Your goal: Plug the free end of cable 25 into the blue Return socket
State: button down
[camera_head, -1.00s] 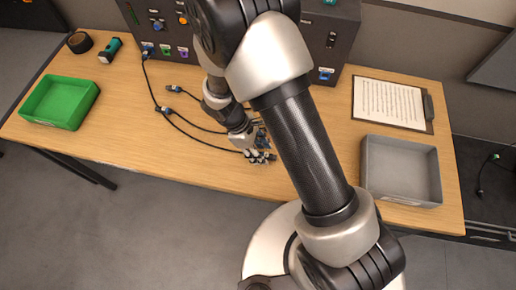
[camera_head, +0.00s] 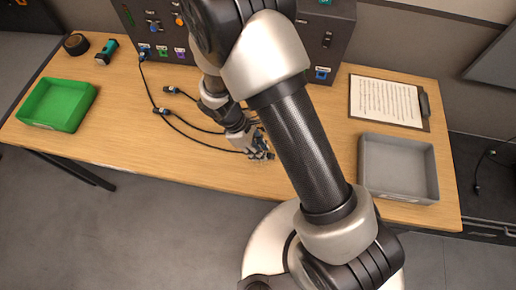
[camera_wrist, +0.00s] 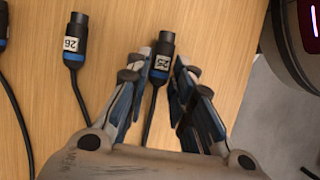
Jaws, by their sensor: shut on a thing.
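The plug of cable 25 (camera_wrist: 161,58), black with a white "25" label and a blue ring, sits between the fingers of my gripper (camera_wrist: 162,75). The gripper is shut on it, low over the wooden table. In the head view my gripper (camera_head: 262,153) is near the table's front edge, and the plug is hard to make out there. A blue socket (camera_head: 321,74) is low on the right part of the dark panel; its label is too small to read surely.
Cable 26's plug (camera_wrist: 73,42) lies left of my gripper. Other cables (camera_head: 188,122) run across the table. A green tray (camera_head: 88,112) is at left; a grey tray (camera_head: 433,185) and a clipboard (camera_head: 385,101) are at right. The table between green tray and cables is clear.

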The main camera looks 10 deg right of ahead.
jog(key=shift+r+p, duration=1.65)
jog(key=shift+r, duration=0.6)
